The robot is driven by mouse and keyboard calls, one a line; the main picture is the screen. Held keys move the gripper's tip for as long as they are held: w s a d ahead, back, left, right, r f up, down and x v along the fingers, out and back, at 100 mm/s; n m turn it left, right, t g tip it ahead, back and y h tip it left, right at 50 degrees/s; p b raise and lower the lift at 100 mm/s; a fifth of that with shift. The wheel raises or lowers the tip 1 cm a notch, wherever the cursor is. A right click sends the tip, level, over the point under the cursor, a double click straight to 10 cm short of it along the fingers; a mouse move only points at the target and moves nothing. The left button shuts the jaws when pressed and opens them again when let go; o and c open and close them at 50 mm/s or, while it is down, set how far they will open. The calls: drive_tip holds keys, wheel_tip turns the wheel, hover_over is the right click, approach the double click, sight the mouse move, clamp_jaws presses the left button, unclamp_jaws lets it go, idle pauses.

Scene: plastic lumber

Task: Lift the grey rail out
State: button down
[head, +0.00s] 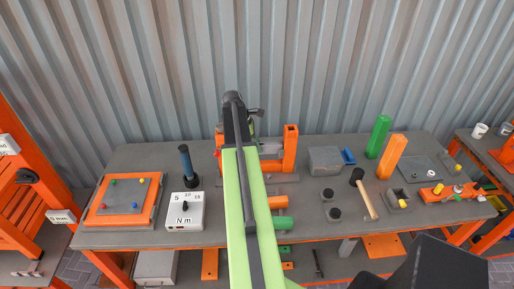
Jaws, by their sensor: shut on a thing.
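An orange fixture (290,150) with upright posts stands at the middle back of the bench, on a grey base. A small part of the grey rail (269,141) seems to show between its posts. My green and black arm reaches over the fixture and covers most of it. My gripper (253,115) is at the far end of the arm, at the fixture, and is shut on the rail. Its fingertips and most of the rail are hidden behind the arm, so I cannot tell whether the rail is still seated.
To the left stand a white torque box (185,212), a dark blue-handled tool (188,165) and an orange-framed board (122,200). To the right are a grey block (324,160), a mallet (365,195), and green (378,137) and orange (392,156) posts. A corrugated wall (380,60) closes the back.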

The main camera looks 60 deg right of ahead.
drive_tip(key=shift+r, duration=0.15)
wheel_tip(320, 180, up, 18)
drive_tip(key=p, duration=1.8)
